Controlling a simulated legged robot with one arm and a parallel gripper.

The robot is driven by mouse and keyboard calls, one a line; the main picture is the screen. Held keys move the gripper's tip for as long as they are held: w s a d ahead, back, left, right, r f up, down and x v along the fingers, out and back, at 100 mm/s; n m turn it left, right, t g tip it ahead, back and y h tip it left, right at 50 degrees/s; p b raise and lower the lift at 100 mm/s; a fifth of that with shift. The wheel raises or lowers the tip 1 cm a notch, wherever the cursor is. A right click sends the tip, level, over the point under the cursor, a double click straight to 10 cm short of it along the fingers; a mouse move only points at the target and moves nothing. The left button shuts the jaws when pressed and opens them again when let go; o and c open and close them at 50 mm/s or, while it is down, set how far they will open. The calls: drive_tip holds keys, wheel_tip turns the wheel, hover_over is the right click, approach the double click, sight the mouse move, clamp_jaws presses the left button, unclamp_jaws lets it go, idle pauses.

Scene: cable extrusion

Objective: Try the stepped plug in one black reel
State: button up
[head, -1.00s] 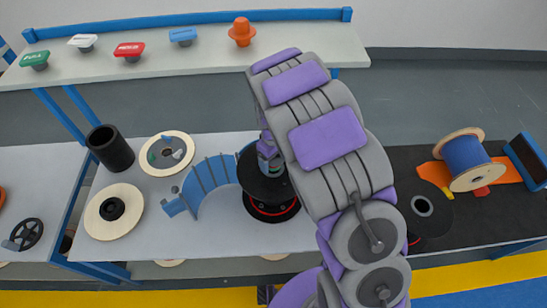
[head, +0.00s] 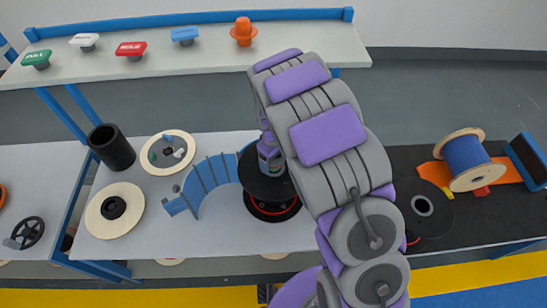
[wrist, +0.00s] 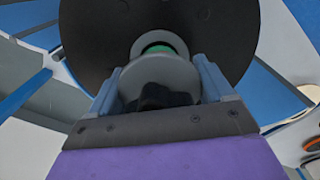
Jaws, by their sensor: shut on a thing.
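A black reel (head: 255,182) stands on the light table, with a red ring low on it. My gripper (head: 269,157) points down over its middle, and my arm hides part of the reel. In the wrist view my gripper (wrist: 163,85) is shut on the stepped plug (wrist: 172,72), a grey stepped piece with a green band at its far end. The plug is against the middle of the reel's black face (wrist: 100,45). I cannot tell how deep its tip sits in the hole.
A curved blue ribbed piece (head: 209,181) lies close left of the reel. A black cylinder (head: 111,148) and cream discs (head: 100,224) are farther left. Another black reel (head: 424,205) and a blue cable spool (head: 466,160) are on the dark right table. Buttons and an orange knob (head: 243,32) line the shelf.

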drive_tip(key=shift+f, duration=0.9)
drive_tip(key=o, duration=1)
drive_tip(key=shift+o, duration=0.2)
wheel_tip(320, 180, up, 17)
drive_tip(key=p, duration=0.3)
drive_tip(key=shift+w+f, duration=0.1)
drive_tip(key=shift+f, duration=0.05)
drive_tip(key=s+d+r+m, duration=0.2)
drive_tip(key=s+d+r, duration=0.25)
drive_tip(key=s, duration=0.35)
drive_tip(key=s+d+r+m, duration=0.3)
drive_tip(key=s+r, duration=0.2)
drive_tip(key=s, duration=0.2)
drive_tip(key=s+d+r+m+g, duration=0.1)
drive_tip(key=s, duration=0.9)
drive_tip(key=s+d+m, duration=0.2)
drive_tip(key=s, duration=0.8)
drive_tip(key=shift+r+m+g, duration=0.3)
drive_tip(key=shift+r+g, duration=0.05)
drive_tip(key=shift+g, duration=0.05)
